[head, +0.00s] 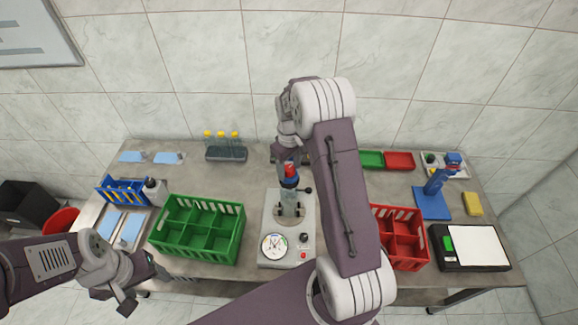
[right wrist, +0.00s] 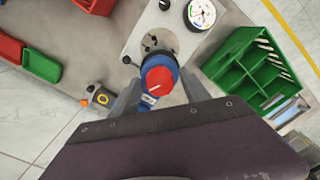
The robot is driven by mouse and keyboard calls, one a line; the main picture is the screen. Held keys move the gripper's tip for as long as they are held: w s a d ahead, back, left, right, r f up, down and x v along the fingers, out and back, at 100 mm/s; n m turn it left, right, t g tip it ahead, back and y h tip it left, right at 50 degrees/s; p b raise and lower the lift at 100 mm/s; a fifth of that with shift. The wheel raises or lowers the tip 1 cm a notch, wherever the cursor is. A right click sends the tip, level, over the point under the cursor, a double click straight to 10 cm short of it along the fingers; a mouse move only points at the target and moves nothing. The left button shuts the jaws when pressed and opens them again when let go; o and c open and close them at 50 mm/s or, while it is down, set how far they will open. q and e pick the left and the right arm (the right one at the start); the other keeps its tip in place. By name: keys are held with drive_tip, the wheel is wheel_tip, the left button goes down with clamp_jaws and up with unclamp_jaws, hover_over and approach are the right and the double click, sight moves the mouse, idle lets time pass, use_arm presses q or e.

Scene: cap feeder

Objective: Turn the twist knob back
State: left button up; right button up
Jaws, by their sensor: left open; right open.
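A red round top with a white line (right wrist: 157,80), which looks like the twist knob, sits on a blue collar (right wrist: 172,62) above the grey tester (right wrist: 147,22). In the head view the red top (head: 290,170) stands upright over the tester (head: 270,213), beside its dial gauge (head: 274,246). My right gripper (right wrist: 161,78) is open, with one finger on each side of the red top; whether they touch it I cannot tell. In the head view my right arm covers part of that area. My left gripper (head: 146,284) is open and empty at the front left, near the green crate.
The green crate (head: 240,247) stands left of the tester, the red crate (head: 426,265) to its right behind my arm. A tube rack (head: 226,155) and green (head: 371,159) and red trays (head: 399,161) line the back. A blue stand (head: 432,203) and scale (head: 436,262) are at right.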

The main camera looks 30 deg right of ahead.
sight(289, 168)
clamp_jaws()
drive_tip(key=shift+r+n+p, duration=0.1)
drive_tip(key=shift+n+p, duration=0.2)
drive_tip(key=shift+n, duration=0.7)
drive_tip(key=n, duration=0.3)
drive_tip(key=shift+p, duration=0.3)
drive_tip(key=shift+o, duration=1.2)
unclamp_jaws()
wheel_tip(289, 168, up, 7)
drive_tip(key=p, duration=0.5)
drive_tip(key=shift+p, duration=0.4)
